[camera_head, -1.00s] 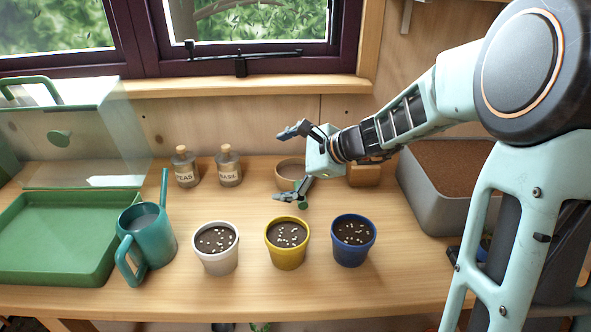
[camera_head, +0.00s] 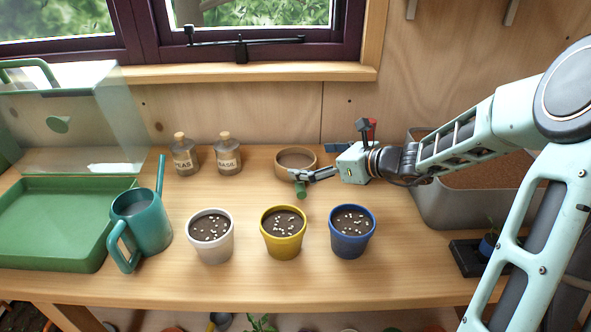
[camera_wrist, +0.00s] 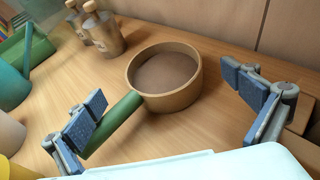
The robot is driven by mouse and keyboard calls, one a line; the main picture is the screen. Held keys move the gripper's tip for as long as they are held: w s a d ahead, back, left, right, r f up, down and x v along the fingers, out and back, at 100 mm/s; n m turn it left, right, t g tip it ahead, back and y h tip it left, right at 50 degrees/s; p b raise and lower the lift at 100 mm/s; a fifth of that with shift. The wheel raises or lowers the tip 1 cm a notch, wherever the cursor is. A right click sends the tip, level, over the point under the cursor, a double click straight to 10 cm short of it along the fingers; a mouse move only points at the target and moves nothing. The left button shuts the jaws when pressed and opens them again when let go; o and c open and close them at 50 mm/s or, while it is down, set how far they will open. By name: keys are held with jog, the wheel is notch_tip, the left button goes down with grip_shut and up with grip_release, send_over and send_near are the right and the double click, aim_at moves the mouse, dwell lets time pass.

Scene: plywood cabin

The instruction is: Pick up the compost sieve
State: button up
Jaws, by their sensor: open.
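The compost sieve has a round wooden rim (camera_head: 295,151) and a green handle (camera_head: 302,190), and lies on the workbench behind the yellow pot. In the wrist view the sieve's rim (camera_wrist: 186,97) is in the upper middle, and its handle (camera_wrist: 117,122) runs down to the left. My gripper (camera_head: 330,155) is open and empty, just right of the sieve in the head view. In the wrist view my gripper (camera_wrist: 165,100) has its fingers wide apart. The left finger overlaps the handle and hides part of its end; contact cannot be told.
White (camera_head: 211,238), yellow (camera_head: 283,234) and blue (camera_head: 352,232) pots stand in front. Two corked jars (camera_head: 228,156) stand left of the sieve. A teal watering can (camera_head: 140,222) and green tray (camera_head: 50,252) are farther left; a grey soil bin (camera_head: 435,212) is right.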

aim_at(297, 158)
jog(key=shift+b+x, duration=0.5)
jog(key=shift+x, duration=2.25)
jog(key=shift+w+d, duration=0.1)
jog(key=c, duration=1.4)
jog(key=shift+o, duration=0.2)
jog(key=shift+r, duration=0.1)
jog(key=shift+r, duration=0.6)
notch_tip(297, 158, up, 3)
jog(key=shift+f+p, duration=0.25)
jog(key=shift+p, duration=0.4)
jog(key=s+r, duration=0.3)
jog(key=s+r+p, duration=0.1)
jog(key=r, duration=0.1)
jog(key=shift+s+a, duration=0.25)
jog(key=shift+a, duration=0.15)
jog(key=s+a+r+p, duration=0.1)
jog(key=s+r, duration=0.3)
jog(key=s, duration=0.5)
jog(key=shift+a+r+p, duration=0.25)
jog(key=shift+p, duration=0.1)
